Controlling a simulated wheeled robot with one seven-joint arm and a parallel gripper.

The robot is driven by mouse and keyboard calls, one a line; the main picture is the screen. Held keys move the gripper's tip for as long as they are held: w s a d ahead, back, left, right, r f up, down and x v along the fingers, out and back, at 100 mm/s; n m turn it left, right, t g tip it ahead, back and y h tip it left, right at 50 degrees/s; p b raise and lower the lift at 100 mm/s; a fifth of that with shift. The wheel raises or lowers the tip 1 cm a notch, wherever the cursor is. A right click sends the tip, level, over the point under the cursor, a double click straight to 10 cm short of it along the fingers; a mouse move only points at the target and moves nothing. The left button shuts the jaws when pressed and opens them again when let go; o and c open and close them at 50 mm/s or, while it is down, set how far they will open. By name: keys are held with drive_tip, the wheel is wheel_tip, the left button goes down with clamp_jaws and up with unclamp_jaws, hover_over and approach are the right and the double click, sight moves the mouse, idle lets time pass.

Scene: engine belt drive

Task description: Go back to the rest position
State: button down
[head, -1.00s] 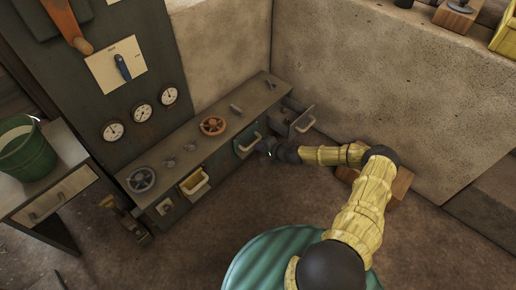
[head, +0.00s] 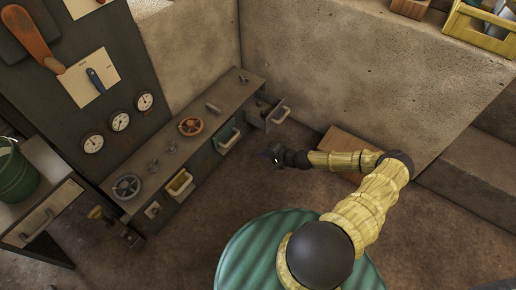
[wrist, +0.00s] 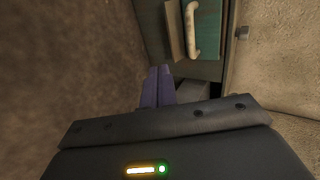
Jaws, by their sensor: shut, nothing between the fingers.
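My gripper (head: 273,154) shows in the head view at the end of my yellow arm, over the floor in front of the low grey cabinet (head: 152,157). It is apart from the cabinet, to the right of the green drawer. In the wrist view its two purple fingers (wrist: 158,86) are together with nothing between them. The green drawer (head: 230,138) has a pale handle. A teal drawer front with a pale handle (wrist: 192,30) shows ahead of the fingers in the wrist view.
A grey drawer (head: 281,113) stands pulled out at the cabinet's far end, and a yellow drawer (head: 180,183) sits nearer. A wooden box (head: 343,148) is on the floor behind my arm. A side table (head: 44,213) with a green bucket (head: 15,176) stands at left.

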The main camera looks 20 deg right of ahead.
drive_tip(key=shift+s+d, duration=0.25)
drive_tip(key=shift+d, duration=0.15)
